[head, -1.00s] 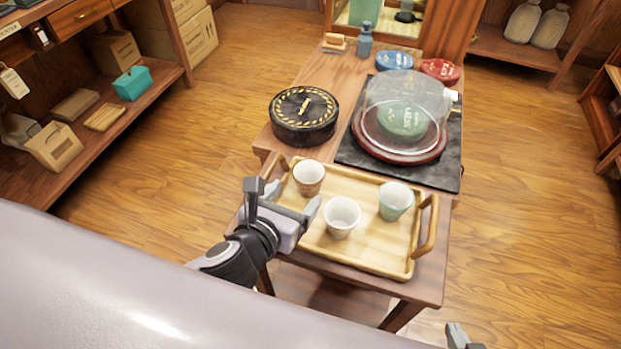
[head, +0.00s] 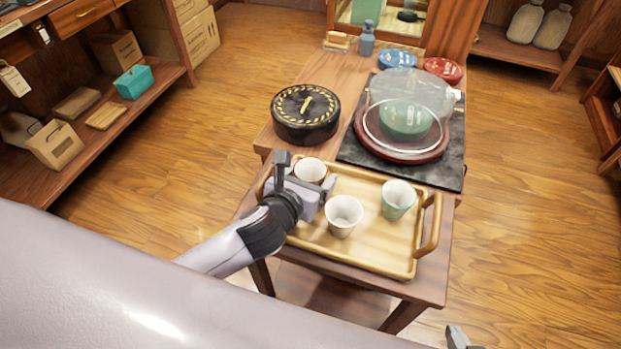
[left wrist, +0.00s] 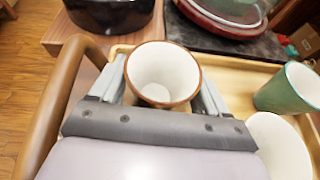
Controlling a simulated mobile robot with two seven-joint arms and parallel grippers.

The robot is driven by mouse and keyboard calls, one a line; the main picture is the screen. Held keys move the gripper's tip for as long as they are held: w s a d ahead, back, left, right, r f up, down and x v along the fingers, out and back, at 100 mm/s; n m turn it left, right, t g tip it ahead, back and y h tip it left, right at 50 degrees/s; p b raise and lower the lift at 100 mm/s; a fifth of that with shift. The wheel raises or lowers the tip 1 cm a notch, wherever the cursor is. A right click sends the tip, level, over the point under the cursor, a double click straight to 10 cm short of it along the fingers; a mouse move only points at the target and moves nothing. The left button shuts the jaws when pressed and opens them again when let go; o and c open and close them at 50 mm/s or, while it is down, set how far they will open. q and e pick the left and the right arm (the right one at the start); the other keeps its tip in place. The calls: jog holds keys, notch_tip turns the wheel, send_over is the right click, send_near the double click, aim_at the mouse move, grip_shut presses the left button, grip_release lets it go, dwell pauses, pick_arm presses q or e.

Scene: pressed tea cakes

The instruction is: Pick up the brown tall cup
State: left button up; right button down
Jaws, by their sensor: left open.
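The brown tall cup (head: 310,170) stands upright at the back left of the wooden tray (head: 365,254), white inside with a brown rim. My left gripper (head: 312,182) is at the cup and hides its lower part in the head view. In the left wrist view the brown cup (left wrist: 163,75) sits between the two open fingers of my left gripper (left wrist: 165,85), one on each side; I cannot tell whether they touch it. Only a small part of my right gripper (head: 460,338) shows at the bottom edge of the head view.
A white cup (head: 343,216) and a green cup (head: 398,199) stand on the tray, right of the brown cup. The tray has raised handles. A round black box (head: 306,114) and a glass dome (head: 410,95) on a dark slab stand behind.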

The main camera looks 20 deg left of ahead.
pick_arm(q)
jog(key=c, duration=0.7)
jog(key=shift+c, duration=0.2)
jog(key=shift+r, duration=0.15)
